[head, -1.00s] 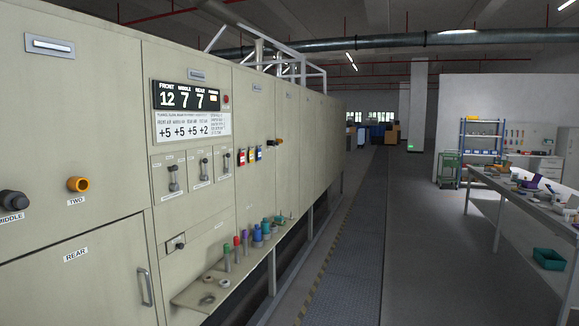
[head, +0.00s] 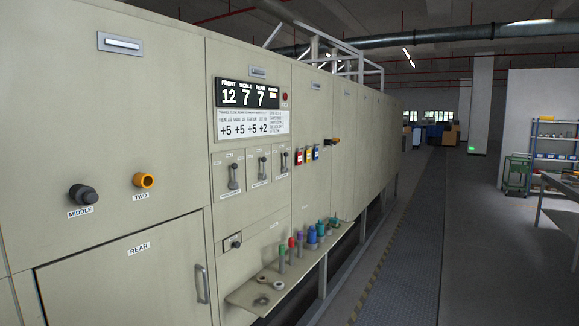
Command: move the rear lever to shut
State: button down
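Three small levers sit in separate framed plates on the cream furnace wall: a left lever (head: 233,177), a middle lever (head: 262,169) and a right lever (head: 284,161). Their plate labels are too small to read, so I cannot tell which one is the rear lever or how each is set. The display (head: 247,94) above them reads FRONT 12, MIDDLE 7, REAR 7. A door marked REAR (head: 125,270) is at the lower left, with an upright handle (head: 202,284). My gripper is not in view.
Black MIDDLE knob (head: 84,195) and orange TWO knob (head: 144,181) are at left. A shelf (head: 245,297) with several coloured pegs juts out below the levers. The aisle floor (head: 400,270) at right is clear. A table (head: 560,190) stands at far right.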

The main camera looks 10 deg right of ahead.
aim_at(283, 169)
jog(key=i, duration=0.9)
jog(key=i+j, duration=0.1)
jog(key=i, duration=0.75)
jog(key=l+z, duration=0.05)
